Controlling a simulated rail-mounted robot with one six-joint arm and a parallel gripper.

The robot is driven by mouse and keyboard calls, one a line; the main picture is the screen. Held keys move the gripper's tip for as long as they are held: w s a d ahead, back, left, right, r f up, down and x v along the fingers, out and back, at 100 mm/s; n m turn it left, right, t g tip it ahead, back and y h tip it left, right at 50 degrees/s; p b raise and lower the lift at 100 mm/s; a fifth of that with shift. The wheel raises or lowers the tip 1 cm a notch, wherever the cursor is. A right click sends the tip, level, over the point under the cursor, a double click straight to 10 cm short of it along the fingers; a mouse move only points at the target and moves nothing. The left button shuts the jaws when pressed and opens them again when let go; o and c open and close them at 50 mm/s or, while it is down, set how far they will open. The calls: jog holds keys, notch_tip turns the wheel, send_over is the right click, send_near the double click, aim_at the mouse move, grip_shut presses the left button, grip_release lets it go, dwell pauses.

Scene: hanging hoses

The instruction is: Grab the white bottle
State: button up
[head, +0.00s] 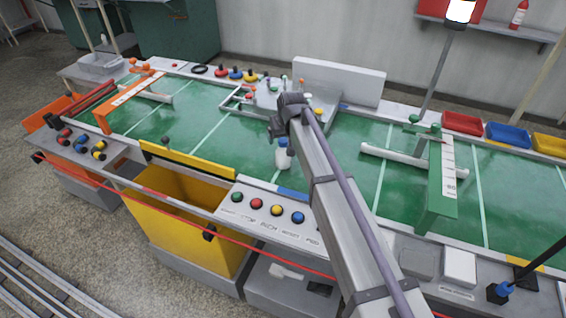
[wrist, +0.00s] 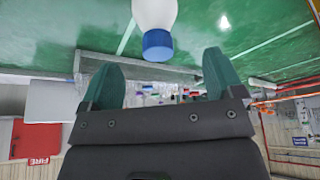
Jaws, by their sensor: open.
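The white bottle (head: 283,159) with a blue cap stands on the green table, just below the end of my arm in the head view. In the wrist view the picture is upside down, and the bottle (wrist: 154,14) hangs from the top edge with its blue cap (wrist: 157,45) lowest. My gripper (wrist: 160,72) is open, with its two green fingers apart and nothing between them. The bottle is beyond the fingertips, roughly centred between them. In the head view my gripper (head: 277,128) is close to the cap, and its fingers are hard to make out.
A yellow barrier (head: 188,160) lies along the near table edge, left of the bottle. A panel of coloured buttons (head: 268,212) is in front. A green gate (head: 436,185) stands to the right, and a grey machine (head: 283,95) behind. Green surface left of the bottle is clear.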

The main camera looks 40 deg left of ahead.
aim_at(283, 141)
jog(key=shift+x, duration=1)
jog(key=shift+r, duration=0.1)
jog(key=b+x, duration=0.5)
jog(key=shift+d+f, duration=0.2)
jog(key=shift+f, duration=0.05)
jog(key=shift+r, duration=0.3)
jog(key=shift+c, duration=0.2)
jog(key=c, duration=1)
